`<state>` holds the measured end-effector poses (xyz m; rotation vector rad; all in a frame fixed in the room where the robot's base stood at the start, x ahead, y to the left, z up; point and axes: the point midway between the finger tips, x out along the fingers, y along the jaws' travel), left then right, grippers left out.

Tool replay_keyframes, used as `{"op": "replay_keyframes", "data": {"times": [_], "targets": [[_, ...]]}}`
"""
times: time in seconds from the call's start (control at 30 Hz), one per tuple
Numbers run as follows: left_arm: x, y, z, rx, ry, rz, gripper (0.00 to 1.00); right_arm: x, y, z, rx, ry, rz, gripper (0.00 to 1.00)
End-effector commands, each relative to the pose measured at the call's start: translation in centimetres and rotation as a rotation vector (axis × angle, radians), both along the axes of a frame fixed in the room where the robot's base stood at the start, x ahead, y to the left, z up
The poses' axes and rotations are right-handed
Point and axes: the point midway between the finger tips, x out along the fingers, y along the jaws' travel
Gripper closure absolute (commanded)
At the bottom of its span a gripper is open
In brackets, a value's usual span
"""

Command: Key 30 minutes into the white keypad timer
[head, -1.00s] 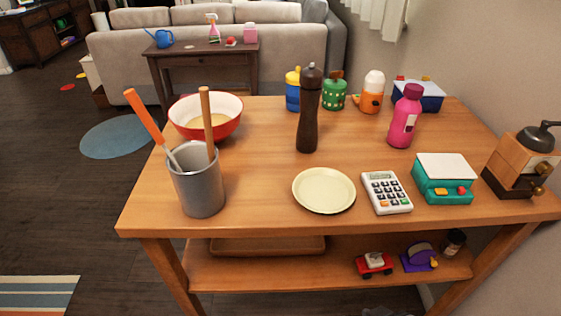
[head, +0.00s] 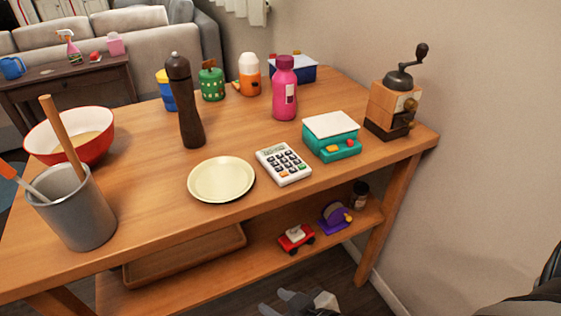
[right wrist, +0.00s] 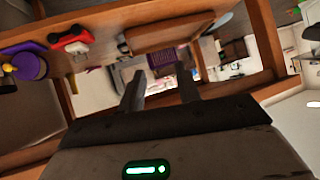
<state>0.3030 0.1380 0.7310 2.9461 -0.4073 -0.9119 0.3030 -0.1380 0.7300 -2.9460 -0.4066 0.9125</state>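The white keypad timer (head: 284,163) lies on the wooden table near its front edge, with dark, orange and green keys and a small display. It is between a cream plate and a teal box. My right gripper (head: 300,304) shows at the bottom edge of the head view, below and in front of the table, well apart from the timer. In the right wrist view its two fingers (right wrist: 160,88) are spread with nothing between them. The timer cannot be made out in that view. My left gripper is not in view.
The cream plate (head: 221,179) is left of the timer, the teal box (head: 331,136) right of it. A pepper mill (head: 188,110), pink bottle (head: 284,90) and coffee grinder (head: 393,105) stand upright. The lower shelf holds a red toy car (head: 296,238) and a purple toy (head: 334,217).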

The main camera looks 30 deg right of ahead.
Motion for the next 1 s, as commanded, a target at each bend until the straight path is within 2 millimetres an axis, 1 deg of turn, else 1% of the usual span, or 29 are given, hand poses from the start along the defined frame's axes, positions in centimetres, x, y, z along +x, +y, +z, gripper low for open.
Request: {"op": "replay_keyframes", "data": {"times": [0.37,0.4,0.47,0.5,0.53,1.0], "targets": [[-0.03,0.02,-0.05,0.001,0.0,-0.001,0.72,0.01,0.01,0.0,0.0,0.0,0.0,0.66],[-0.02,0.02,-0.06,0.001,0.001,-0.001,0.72,0.01,0.01,0.0,0.0,0.0,0.0,0.69],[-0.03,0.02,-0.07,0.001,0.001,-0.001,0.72,0.01,0.01,0.0,0.0,0.0,0.0,0.86],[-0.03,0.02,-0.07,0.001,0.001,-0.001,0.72,0.01,0.01,0.0,0.0,0.0,0.0,0.97],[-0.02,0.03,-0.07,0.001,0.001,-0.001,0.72,0.01,0.01,0.0,0.0,0.0,0.0,1.0],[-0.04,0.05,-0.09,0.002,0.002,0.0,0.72,0.02,0.0,0.01,0.0,0.0,0.0,1.0]]}}
